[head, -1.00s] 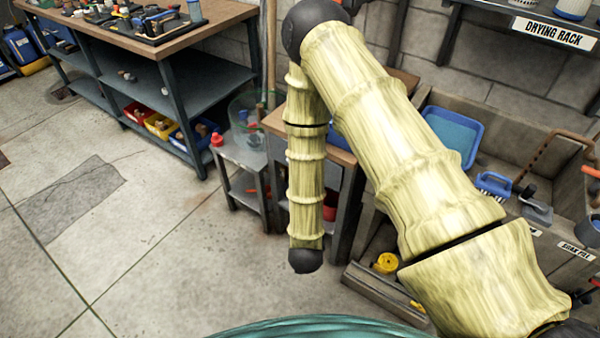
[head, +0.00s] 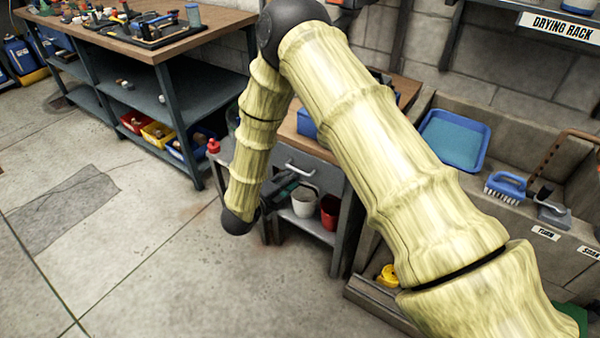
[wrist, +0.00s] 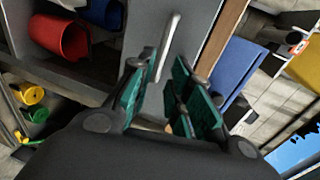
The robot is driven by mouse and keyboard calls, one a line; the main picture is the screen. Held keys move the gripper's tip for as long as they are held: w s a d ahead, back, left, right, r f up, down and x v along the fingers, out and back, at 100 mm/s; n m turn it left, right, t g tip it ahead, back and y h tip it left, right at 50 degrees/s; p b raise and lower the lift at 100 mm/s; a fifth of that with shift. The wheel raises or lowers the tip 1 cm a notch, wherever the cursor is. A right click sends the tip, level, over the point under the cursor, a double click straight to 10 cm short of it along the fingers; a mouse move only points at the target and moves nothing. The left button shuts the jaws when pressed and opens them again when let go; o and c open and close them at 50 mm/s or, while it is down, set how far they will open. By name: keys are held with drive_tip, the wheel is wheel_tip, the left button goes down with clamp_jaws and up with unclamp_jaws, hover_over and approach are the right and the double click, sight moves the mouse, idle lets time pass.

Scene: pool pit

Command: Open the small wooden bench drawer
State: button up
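The small bench has a wooden top (head: 292,124) and a grey drawer front (head: 322,174) with a curved silver handle (head: 300,168). The drawer looks shut. My gripper (head: 288,184) is in front of the drawer, just left of and below the handle in the head view, partly hidden by my arm. In the wrist view, the handle (wrist: 168,40) stands upright ahead of my gripper (wrist: 160,72), roughly between its green-padded fingers. The fingers are apart and nothing is gripped. I cannot tell whether they touch the handle.
Below the drawer, a shelf holds a white cup (head: 303,201) and a red cup (head: 330,212). A stone sink with a blue tray (head: 454,140) is to the right. A long workbench (head: 165,42) is at left. The floor (head: 130,240) in front is clear.

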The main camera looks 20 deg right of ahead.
sight(299, 172)
drive_tip(key=x, duration=0.6)
drive_tip(key=shift+w+d, duration=0.2)
drive_tip(key=shift+d, duration=0.1)
clamp_jaws()
